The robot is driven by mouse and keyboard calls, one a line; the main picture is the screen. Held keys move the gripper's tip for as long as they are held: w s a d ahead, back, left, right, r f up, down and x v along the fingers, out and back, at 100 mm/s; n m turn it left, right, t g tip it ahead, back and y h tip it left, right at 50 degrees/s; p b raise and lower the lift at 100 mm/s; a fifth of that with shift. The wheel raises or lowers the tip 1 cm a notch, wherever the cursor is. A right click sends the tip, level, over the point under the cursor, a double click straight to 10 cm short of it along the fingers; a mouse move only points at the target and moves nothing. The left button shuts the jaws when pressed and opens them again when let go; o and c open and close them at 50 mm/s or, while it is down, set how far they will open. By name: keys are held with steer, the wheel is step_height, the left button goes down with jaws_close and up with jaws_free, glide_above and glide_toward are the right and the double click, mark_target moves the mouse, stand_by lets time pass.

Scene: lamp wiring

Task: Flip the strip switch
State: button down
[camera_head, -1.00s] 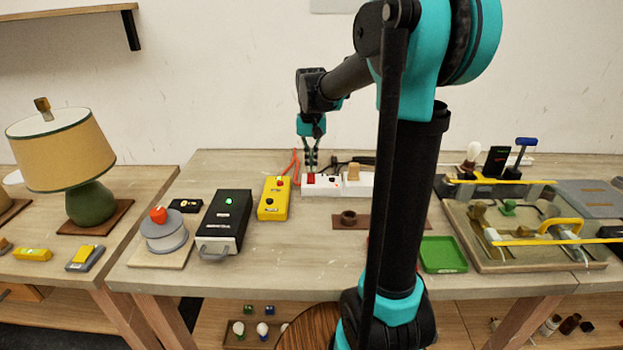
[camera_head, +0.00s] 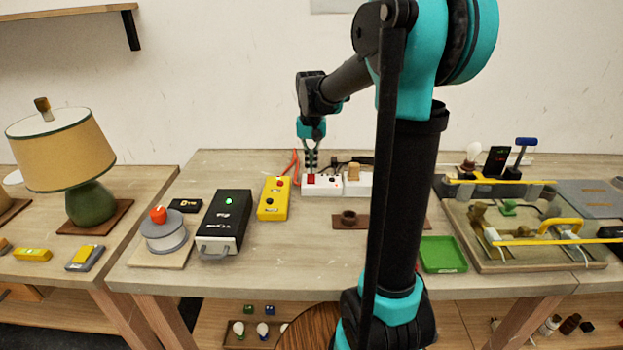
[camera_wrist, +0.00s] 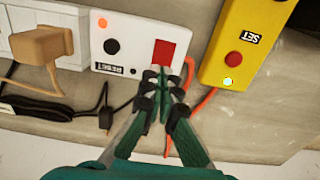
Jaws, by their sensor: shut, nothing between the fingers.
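The white power strip (camera_head: 335,184) lies toward the back of the middle table. Its red switch (camera_head: 311,179) is at the strip's left end; in the wrist view the red switch (camera_wrist: 164,52) is near the top centre, next to a label and a black button. My gripper (camera_head: 311,172) points down over the switch with its fingers shut and empty. In the wrist view the fingertips of my gripper (camera_wrist: 163,74) overlap the near edge of the switch; I cannot tell whether they touch it. A tan plug (camera_wrist: 42,45) sits in the strip.
A yellow SET box (camera_head: 273,198) stands just left of the strip, with a red cable between. A black box with a green light (camera_head: 225,222) stands farther left. A brown block (camera_head: 349,218) lies in front of the strip. Bare tabletop (camera_head: 290,255) is in front.

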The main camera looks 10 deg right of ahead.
steer(key=shift+f, duration=0.6)
stand_by(0.3)
steer(key=shift+r, duration=3.5)
